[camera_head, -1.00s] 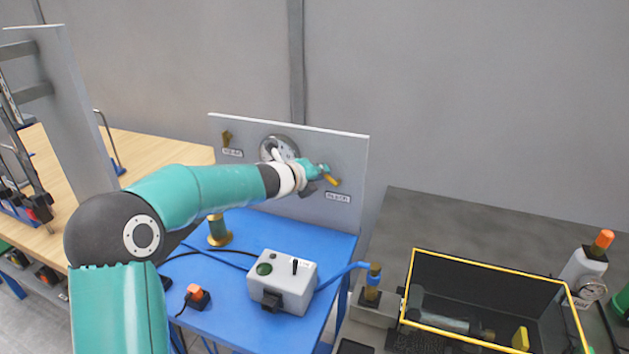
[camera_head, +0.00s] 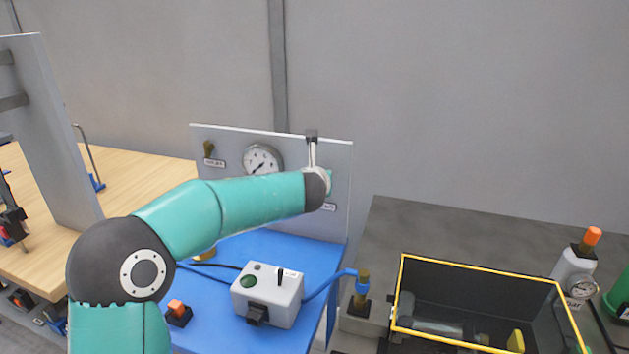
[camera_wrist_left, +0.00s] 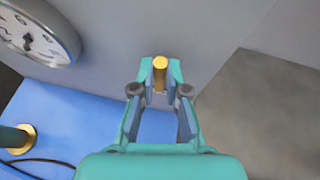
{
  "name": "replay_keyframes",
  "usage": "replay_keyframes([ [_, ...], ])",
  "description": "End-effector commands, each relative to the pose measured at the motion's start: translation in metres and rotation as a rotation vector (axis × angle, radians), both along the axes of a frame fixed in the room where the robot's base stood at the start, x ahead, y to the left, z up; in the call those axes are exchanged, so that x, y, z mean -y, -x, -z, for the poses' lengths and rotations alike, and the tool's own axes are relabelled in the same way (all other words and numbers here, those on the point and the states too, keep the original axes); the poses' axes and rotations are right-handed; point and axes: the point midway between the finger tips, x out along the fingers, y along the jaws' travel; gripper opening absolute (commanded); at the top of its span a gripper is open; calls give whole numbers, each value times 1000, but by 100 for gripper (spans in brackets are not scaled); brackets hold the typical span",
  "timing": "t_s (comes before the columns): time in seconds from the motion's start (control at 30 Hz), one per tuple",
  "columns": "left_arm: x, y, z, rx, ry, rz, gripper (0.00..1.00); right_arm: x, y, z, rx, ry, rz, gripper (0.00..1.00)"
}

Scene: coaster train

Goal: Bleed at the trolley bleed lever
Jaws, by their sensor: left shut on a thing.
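The grey trolley panel (camera_head: 228,139) stands upright at the back of the blue trolley. The brass-yellow bleed lever (camera_wrist_left: 160,62) shows between my left fingertips in the left wrist view. My left gripper (camera_wrist_left: 160,80) is shut on it, with a finger on each side. In the head view my left wrist hides the lever and most of the gripper, at the panel's right side. A round gauge (camera_head: 262,159) sits on the panel to the left of my wrist; it also shows in the wrist view (camera_wrist_left: 38,32). My right gripper is not in view.
A white box (camera_head: 268,296) with a switch and an orange-topped plug (camera_head: 177,313) stand on the blue trolley (camera_head: 305,250). A yellow-rimmed black crate (camera_head: 490,264) is at right.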

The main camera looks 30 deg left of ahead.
Motion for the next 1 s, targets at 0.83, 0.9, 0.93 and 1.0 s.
replay_keyframes([
  [0.83,5,-1,6,-23,-53,2,39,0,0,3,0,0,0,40],
  [0.9,4,-1,5,-22,-54,1,39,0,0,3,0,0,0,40],
  [0.93,4,-1,5,-22,-54,1,39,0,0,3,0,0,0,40],
  [1.0,4,-1,4,-20,-55,1,39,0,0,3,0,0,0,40],
])
